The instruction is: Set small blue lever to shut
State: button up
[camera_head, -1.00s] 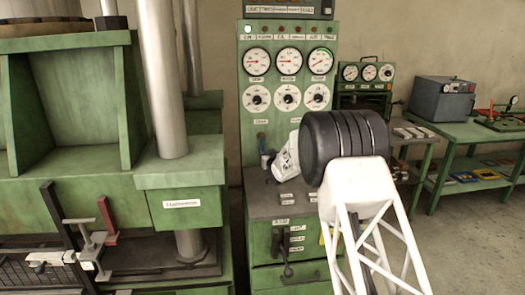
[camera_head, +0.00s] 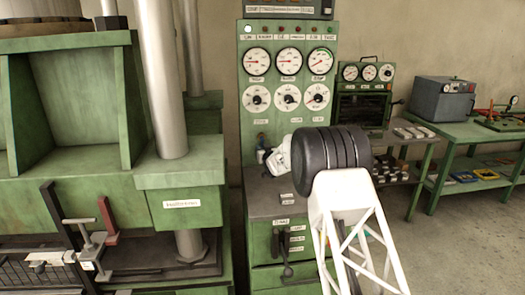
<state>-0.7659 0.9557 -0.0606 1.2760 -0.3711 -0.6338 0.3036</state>
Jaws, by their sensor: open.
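The small blue lever (camera_head: 261,138) is on the lower part of the green gauge panel (camera_head: 247,112), just above the grey console top. It is tiny in this view, and its exact setting cannot be read. My gripper (camera_head: 268,157) is open, small and white, just below and to the right of the lever. My black wrist and white arm come in from the lower right and cover part of the console. Whether the fingertips touch the lever cannot be told.
A larger dark lever (camera_head: 285,262) hangs on the green console front (camera_head: 262,240) below. A green press (camera_head: 95,185) stands at the left. A gauge box (camera_head: 366,105) and a green table (camera_head: 470,130) stand at the right.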

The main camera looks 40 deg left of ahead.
grip_shut()
jog(key=shift+w+d+n, duration=0.1)
jog(key=shift+n, duration=0.2)
dwell(0.3)
jog(key=w+d+r+n+h, duration=0.1)
jog(key=n, duration=0.2)
jog(key=w+d+r+n+h, duration=0.1)
jog(key=n, duration=0.3)
jog(key=w+d+r+n, duration=0.1)
jog(key=n, duration=0.3)
jog(key=shift+r+h, duration=0.15)
jog(key=shift+h, duration=0.25)
jog(key=shift+w+d+r+n+t+h, duration=0.1)
jog(key=shift+r+n+t+h, duration=0.3)
jog(key=shift+n, duration=0.6)
jog(key=shift+w+d+r+n+t+h, duration=0.1)
jog(key=shift+r+n+t, duration=0.1)
jog(key=shift+r+n, duration=0.6)
jog(key=shift+f+n, duration=0.15)
jog(key=shift+n, duration=0.25)
